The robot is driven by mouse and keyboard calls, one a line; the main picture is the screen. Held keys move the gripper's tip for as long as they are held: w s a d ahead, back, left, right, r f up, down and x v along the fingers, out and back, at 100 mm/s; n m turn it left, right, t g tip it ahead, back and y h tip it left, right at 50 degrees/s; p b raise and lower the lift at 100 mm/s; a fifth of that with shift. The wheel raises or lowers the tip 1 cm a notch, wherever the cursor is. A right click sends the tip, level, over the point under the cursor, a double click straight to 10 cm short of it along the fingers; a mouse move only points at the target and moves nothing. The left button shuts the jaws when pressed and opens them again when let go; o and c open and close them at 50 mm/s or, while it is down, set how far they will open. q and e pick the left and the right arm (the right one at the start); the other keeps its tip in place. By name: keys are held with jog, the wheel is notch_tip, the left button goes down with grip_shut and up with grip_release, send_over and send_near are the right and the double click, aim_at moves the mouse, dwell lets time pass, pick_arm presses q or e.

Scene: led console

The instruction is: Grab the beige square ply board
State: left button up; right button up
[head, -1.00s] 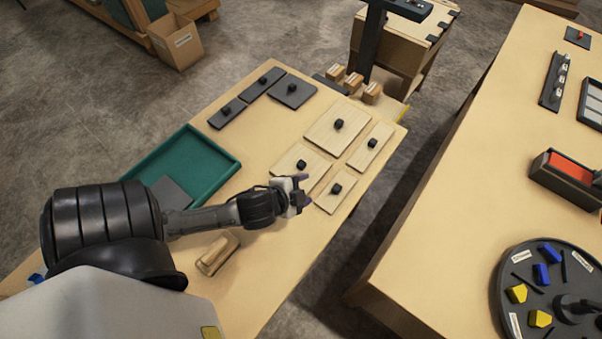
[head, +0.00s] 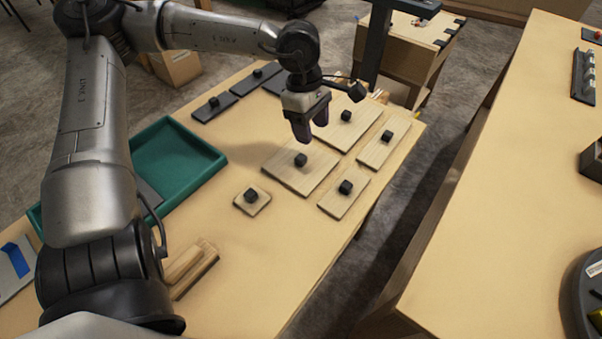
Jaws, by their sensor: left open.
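Several beige ply boards with black knobs lie flat on the near table. One broad, squarish board (head: 283,172) lies in the middle, and another (head: 363,111) lies behind it. Two narrower boards, (head: 376,157) and (head: 337,206), lie along the right side. A small square board (head: 263,206) lies apart at the front left. I cannot tell for sure which one the task names. My left gripper (head: 312,131) is open and empty, pointing down above the two broad boards, and hides part of the back one. My right gripper is not in view.
A green tray (head: 213,166) holding a dark plate is at left, partly behind my arm. Dark boards (head: 214,108) lie at the back left. A wooden block (head: 190,267) lies at the front. A second table (head: 500,200) stands right, across a gap.

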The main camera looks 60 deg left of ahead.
pick_arm(q)
jog(key=a+y, duration=0.2)
jog(key=b, duration=0.4)
send_over(303, 158)
jog(key=shift+m+g, duration=0.4)
notch_tip(303, 158, down, 7)
jog(key=shift+f, duration=0.1)
jog(key=shift+f+b, duration=1.45)
jog(key=shift+f, duration=1.1)
jog(key=shift+r, duration=0.1)
jog(key=shift+c, duration=0.6)
grip_shut()
